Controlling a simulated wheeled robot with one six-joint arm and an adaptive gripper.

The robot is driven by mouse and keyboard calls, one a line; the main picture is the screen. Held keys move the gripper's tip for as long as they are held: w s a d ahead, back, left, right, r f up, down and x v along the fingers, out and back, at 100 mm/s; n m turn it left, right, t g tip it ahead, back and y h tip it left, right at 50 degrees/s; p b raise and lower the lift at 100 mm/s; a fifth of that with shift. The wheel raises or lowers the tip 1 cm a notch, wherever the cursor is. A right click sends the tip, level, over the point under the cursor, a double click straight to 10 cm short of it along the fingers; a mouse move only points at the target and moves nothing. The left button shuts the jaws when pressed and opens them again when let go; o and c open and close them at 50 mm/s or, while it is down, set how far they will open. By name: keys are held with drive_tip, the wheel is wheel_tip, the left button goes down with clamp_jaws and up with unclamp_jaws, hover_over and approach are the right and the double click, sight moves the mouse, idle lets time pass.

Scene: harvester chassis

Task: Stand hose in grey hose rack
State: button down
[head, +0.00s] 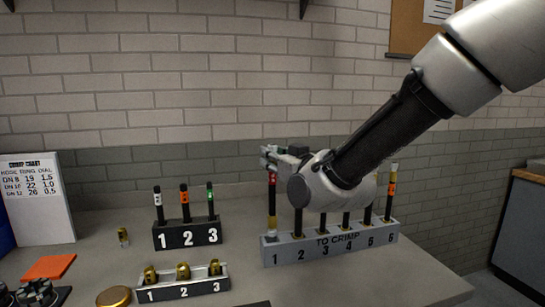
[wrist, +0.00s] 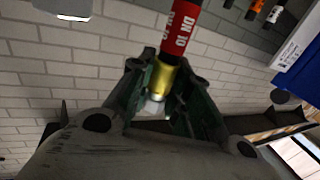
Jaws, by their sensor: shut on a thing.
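The hose (head: 272,200) has a red label, which reads DN 10 in the wrist view (wrist: 181,28), and a gold ferrule. My gripper (head: 271,157) is shut on its upper end, with the ferrule (wrist: 162,76) between the jaws in the wrist view. The hose hangs upright at slot 1 of the grey hose rack (head: 285,257), marked TO CRIMP. Its lower end is at the slot's top; I cannot tell whether it is inside. Other hoses, including an orange-labelled one (head: 391,186) at slot 6, stand in the rack, some partly hidden behind my wrist.
A black rack (head: 187,235) with three hoses stands to the left. A smaller tray (head: 182,290) with gold fittings is in front of it. A brick wall (head: 200,90) is behind.

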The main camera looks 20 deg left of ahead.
sight(274, 186)
drive_tip(key=shift+f, duration=0.15)
drive_tip(key=shift+f, duration=3.5)
drive_tip(key=c, duration=1.3)
unclamp_jaws()
drive_tip(key=shift+o, duration=0.2)
drive_tip(key=v, duration=1.2)
drive_tip(key=shift+s, duration=0.1)
